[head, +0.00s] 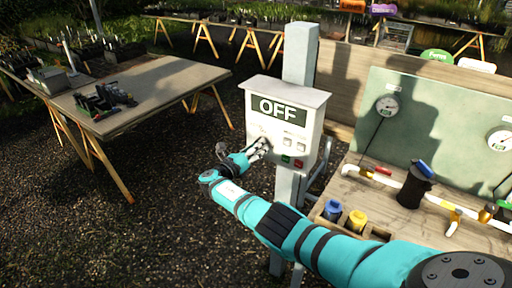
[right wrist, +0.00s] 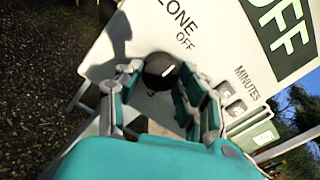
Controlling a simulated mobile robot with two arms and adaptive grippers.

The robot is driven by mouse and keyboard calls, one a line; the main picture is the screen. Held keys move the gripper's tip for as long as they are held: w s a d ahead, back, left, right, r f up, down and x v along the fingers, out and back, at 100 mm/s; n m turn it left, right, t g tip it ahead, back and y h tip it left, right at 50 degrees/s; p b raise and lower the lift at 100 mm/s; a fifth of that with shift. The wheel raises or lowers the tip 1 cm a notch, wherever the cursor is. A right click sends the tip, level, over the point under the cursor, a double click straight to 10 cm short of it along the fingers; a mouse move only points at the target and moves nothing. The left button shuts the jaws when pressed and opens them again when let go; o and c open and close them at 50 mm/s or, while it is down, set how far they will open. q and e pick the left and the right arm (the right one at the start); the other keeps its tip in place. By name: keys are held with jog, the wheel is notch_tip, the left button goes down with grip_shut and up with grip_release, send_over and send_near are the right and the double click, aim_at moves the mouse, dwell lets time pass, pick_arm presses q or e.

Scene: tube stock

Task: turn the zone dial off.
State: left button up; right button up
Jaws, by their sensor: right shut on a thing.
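A pale control box (head: 312,128) is fixed to a grey post, and its display (head: 278,109) reads OFF in the head view. My right gripper (head: 262,146) is at the box's lower left front. In the right wrist view the black zone dial (right wrist: 160,67) sits between my right gripper's fingers (right wrist: 160,88), which are shut on it. The words ZONE and OFF are printed beside the dial. In the head view my fingers hide the dial. Which way its pointer faces I cannot tell. My left gripper is not in view.
Beside the dial are small minutes buttons (head: 288,142), with a green button (head: 286,160) and a red one (head: 298,163) below. A bench (head: 350,205) with pipes, a dark jug (head: 414,187) and cups stands right. A wooden table (head: 165,85) stands left, with gravel between.

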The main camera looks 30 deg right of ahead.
jog(key=o, duration=1.2)
jog(key=shift+c, duration=0.2)
jog(key=v, duration=1.2)
